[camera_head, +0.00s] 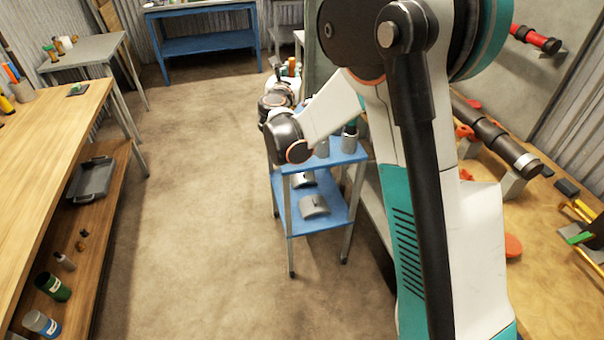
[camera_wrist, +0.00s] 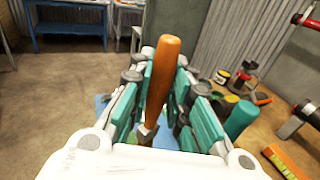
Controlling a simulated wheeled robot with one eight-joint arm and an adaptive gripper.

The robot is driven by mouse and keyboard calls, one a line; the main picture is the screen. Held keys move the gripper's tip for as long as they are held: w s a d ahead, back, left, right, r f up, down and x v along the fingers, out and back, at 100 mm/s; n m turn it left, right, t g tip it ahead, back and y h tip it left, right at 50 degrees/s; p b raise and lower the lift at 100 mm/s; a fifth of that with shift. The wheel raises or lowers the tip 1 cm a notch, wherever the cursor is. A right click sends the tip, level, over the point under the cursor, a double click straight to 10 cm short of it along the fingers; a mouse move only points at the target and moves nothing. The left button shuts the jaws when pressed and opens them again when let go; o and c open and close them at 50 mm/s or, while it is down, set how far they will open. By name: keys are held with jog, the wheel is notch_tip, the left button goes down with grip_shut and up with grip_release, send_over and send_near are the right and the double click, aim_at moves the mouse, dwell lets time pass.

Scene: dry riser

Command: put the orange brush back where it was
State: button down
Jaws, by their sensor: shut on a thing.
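My gripper (camera_wrist: 165,88) is shut on the orange brush (camera_wrist: 165,65), whose smooth orange-brown handle stands up between the teal finger pads in the wrist view. A grey metal collar shows low on the handle. The brush's lower end is hidden by the fingers and my wrist. In the head view my arm reaches out over the far side of the blue cart (camera_head: 347,156), and its links hide most of the gripper. The brush cannot be made out clearly there.
A workbench with a pipe (camera_head: 490,132) stands on the right. Several small pots (camera_wrist: 222,76) and an orange block with a yellow-green strip (camera_wrist: 284,160) lie on it. A wooden bench (camera_head: 60,120) stands left. The floor between is clear.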

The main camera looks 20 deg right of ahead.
jog(key=shift+f, duration=0.2)
notch_tip(320, 180, down, 20)
jog(key=b, duration=0.7)
jog(key=shift+r, duration=0.2)
jog(key=shift+f, duration=0.15)
jog(key=c, duration=1.5)
grip_release()
jog(key=shift+c, duration=0.2)
jog(key=shift+o, duration=0.3)
